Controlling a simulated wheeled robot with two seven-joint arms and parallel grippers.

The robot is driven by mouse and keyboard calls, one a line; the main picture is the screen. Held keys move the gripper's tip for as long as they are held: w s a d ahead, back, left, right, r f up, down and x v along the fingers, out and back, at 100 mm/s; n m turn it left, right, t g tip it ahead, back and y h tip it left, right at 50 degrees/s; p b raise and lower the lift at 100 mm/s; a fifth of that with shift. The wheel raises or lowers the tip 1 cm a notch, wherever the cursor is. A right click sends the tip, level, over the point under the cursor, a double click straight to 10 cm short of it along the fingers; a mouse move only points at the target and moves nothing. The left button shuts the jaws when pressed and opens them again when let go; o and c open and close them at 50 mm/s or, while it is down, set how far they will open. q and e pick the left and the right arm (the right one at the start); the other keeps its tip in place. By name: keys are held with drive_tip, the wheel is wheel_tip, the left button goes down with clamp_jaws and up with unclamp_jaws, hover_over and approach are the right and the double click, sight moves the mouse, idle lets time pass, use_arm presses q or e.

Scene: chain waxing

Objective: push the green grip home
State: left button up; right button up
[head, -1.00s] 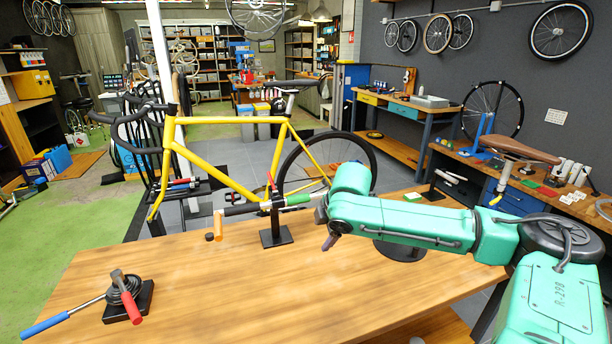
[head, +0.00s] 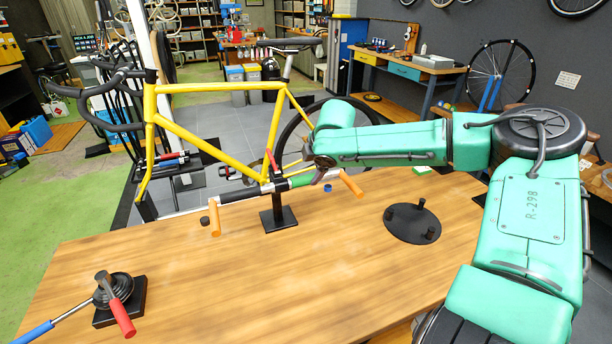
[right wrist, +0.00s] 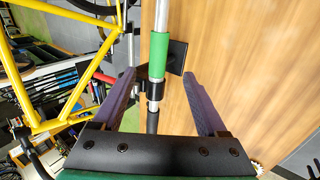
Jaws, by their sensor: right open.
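The green grip (head: 301,180) is a short sleeve on a horizontal bar held by a black stand (head: 279,215) on the wooden table. It sits on the right side of the stand, with bare silver bar to its right. My right gripper (head: 322,174) is beside the grip's right end in the head view. In the right wrist view the gripper (right wrist: 158,76) is open, its two purple fingers apart on either side of the bar, with the green grip (right wrist: 159,55) between them near the tips. I see no finger touching it. My left gripper is out of view.
Orange crosspieces (head: 214,218) (head: 351,184) show near both bar ends. A blue ring (head: 333,189), a round black plate with pegs (head: 412,224) and a red-and-blue-handled tool (head: 116,296) are on the table (head: 260,290). A yellow bicycle frame (head: 205,88) stands just behind. The table's middle front is clear.

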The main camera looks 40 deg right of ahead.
sight(304, 179)
drive_tip(key=x, duration=0.7)
drive_tip(key=shift+w+d+f, duration=0.15)
drive_tip(key=shift+w+f, duration=0.05)
drive_tip(key=shift+w, duration=0.05)
drive_tip(key=shift+w+f, duration=0.15)
drive_tip(key=shift+f, duration=0.1)
drive_tip(key=shift+w+f, duration=0.2)
drive_tip(key=shift+f, duration=0.05)
clamp_jaws()
drive_tip(key=shift+s+d, duration=0.3)
drive_tip(key=shift+d, duration=0.6)
drive_tip(key=shift+s+d, duration=0.35)
drive_tip(key=shift+d, duration=0.55)
drive_tip(key=shift+s+d, duration=0.3)
drive_tip(key=shift+d, duration=0.6)
unclamp_jaws()
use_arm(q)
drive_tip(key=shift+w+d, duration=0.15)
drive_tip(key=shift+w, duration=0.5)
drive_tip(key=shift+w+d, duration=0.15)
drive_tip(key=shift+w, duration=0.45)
use_arm(e)
drive_tip(key=shift+r, duration=0.1)
